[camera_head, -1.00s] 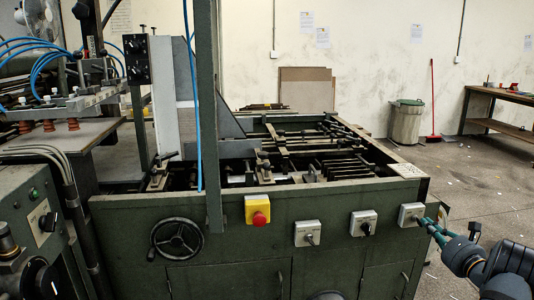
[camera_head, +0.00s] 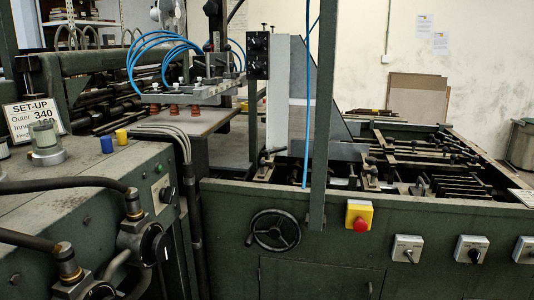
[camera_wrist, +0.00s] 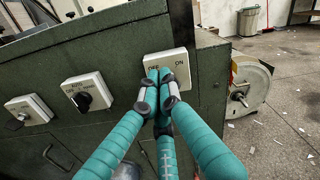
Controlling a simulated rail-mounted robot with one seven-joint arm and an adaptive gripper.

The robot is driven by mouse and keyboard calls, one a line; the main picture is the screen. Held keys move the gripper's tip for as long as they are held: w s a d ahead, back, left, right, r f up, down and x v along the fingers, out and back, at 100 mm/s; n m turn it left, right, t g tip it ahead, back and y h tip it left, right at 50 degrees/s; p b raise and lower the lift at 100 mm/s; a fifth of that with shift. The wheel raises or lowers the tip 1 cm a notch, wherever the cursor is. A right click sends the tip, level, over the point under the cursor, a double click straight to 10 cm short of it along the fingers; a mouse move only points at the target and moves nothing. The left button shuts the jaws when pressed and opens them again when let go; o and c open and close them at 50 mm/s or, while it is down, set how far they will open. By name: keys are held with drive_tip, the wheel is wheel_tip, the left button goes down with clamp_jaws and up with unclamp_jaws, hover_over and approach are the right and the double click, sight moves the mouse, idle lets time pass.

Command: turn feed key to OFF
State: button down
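In the wrist view a pale switch box (camera_wrist: 180,60) marked OFF on the left and ON on the right is on the green machine front. My gripper (camera_wrist: 160,76) has teal fingers and dark joints. Its fingertips are close together at the middle of this box, where they appear shut on its key. The key itself is hidden by the fingertips, so its angle cannot be seen. In the head view this box (camera_head: 524,250) is partly cut off at the right edge, and my gripper is out of that view.
Two more switch boxes with keys, the middle one (camera_wrist: 88,93) and the left one (camera_wrist: 28,111), are on the same panel. A red button on a yellow box (camera_head: 359,216) and a handwheel (camera_head: 275,230) are further left. A reel-like part (camera_wrist: 247,88) stands right of the panel.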

drive_tip(key=shift+w+a+f+b, duration=0.5)
drive_tip(key=shift+a+f+b, duration=0.15)
drive_tip(key=shift+b, duration=1.4)
drive_tip(key=shift+a+r, duration=0.1)
drive_tip(key=shift+r, duration=0.25)
drive_tip(key=d+b+v, duration=0.1)
drive_tip(key=b+v, duration=0.1)
drive_tip(key=v, duration=0.4)
drive_tip(key=shift+a+b, duration=0.25)
drive_tip(key=shift+b, duration=0.15)
drive_tip(key=shift+r, duration=0.2)
